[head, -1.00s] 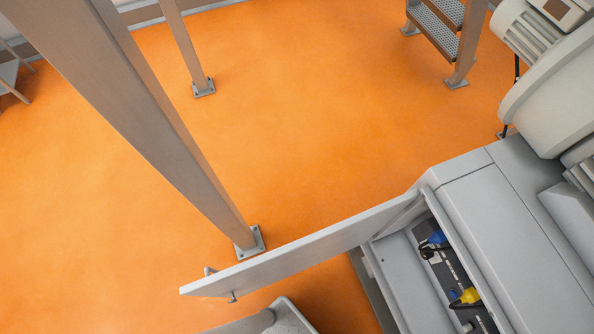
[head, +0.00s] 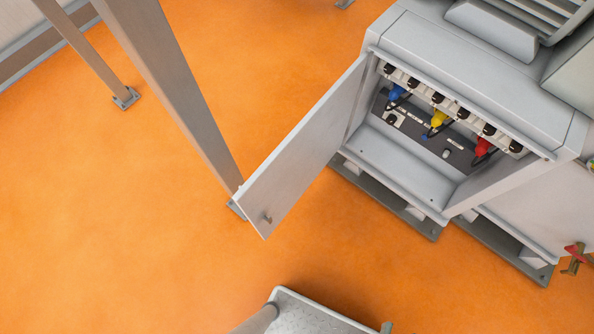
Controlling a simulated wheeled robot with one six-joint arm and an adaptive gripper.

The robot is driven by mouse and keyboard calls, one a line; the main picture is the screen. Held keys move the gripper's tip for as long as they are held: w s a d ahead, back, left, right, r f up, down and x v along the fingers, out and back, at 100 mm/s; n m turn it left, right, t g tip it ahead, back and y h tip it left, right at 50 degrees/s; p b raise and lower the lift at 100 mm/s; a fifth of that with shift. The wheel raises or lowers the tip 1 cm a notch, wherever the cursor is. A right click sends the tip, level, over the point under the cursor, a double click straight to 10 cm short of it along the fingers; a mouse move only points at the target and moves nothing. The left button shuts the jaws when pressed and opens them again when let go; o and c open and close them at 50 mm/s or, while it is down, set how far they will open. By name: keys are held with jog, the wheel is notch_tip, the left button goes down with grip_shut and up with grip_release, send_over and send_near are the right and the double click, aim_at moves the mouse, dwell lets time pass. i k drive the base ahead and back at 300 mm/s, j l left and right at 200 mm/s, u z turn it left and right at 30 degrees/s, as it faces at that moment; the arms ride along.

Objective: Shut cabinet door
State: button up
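The grey cabinet (head: 470,62) stands at the upper right in the head view. Its door (head: 305,152) stands wide open, hinged at the cabinet's left side and swung out to the left. A small handle (head: 267,218) sits near the door's free lower end. Inside the cabinet are blue (head: 397,93), yellow (head: 438,118) and red (head: 483,147) connectors on a dark panel. My gripper is not in view.
A grey post (head: 180,95) stands just behind the door's free end. A thinner post (head: 90,55) is farther left. A red valve handle (head: 576,254) is at the right edge.

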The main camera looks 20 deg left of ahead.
aim_at(272, 191)
jog(key=k+j+z, duration=0.1)
jog(key=j, duration=0.3)
jog(key=k+j, duration=0.15)
jog(key=j, duration=0.2)
jog(key=k+j+z, duration=0.15)
jog(key=j, duration=0.2)
jog(key=k+j+z, duration=0.1)
jog(key=j, duration=1)
jog(key=k+j+z, duration=0.1)
jog(key=j, duration=0.55)
jog(key=k+j, duration=0.15)
jog(key=j, duration=0.55)
jog(key=j+z, duration=0.1)
jog(key=j, duration=0.6)
jog(key=k, duration=0.05)
